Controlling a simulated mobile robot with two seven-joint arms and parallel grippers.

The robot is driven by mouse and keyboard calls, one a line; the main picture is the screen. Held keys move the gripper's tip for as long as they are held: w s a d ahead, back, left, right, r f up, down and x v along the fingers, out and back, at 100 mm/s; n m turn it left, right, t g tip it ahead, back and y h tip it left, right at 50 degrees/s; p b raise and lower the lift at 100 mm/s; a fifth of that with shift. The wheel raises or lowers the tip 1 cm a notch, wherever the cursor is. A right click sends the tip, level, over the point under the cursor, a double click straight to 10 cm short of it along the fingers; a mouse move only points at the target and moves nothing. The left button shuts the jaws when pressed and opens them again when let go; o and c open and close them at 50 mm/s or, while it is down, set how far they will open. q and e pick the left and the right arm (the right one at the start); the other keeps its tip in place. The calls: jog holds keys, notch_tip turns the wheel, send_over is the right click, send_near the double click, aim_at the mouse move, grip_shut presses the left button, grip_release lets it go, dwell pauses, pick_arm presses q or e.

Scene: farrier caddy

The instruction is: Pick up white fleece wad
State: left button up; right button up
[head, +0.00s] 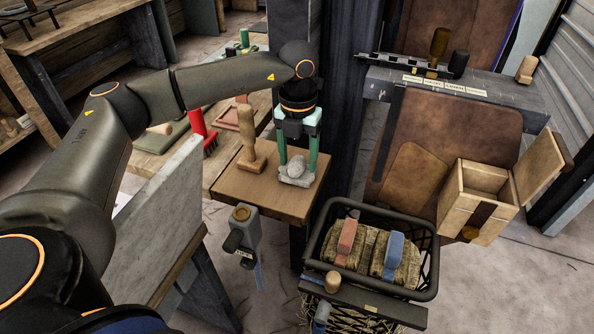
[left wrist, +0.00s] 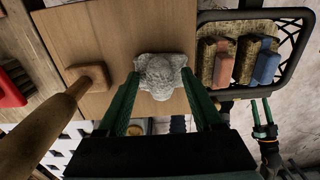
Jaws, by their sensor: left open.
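The white fleece wad (head: 297,172) is a pale, lumpy bundle on a small brown wooden shelf (head: 262,205). In the left wrist view the wad (left wrist: 160,72) lies between the fingertips, with its rounded top toward the camera. My left gripper (head: 298,163) points down over it, open, with one green finger on each side. Whether the fingers touch the wad cannot be told. My right gripper (left wrist: 262,112) shows small at the lower right of the left wrist view, its green fingers apart and empty; it is not in the head view.
A wooden-handled tool (head: 247,130) stands on the shelf close left of my left gripper. A black crate (head: 436,255) with straw-coloured blocks and red and blue brushes is at the right. Beyond it is an open wooden box (head: 455,205). A dark post (head: 347,100) rises behind the shelf.

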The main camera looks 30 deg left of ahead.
pick_arm(q)
jog(key=shift+f, duration=0.35)
jog(key=shift+c, duration=0.4)
grip_shut()
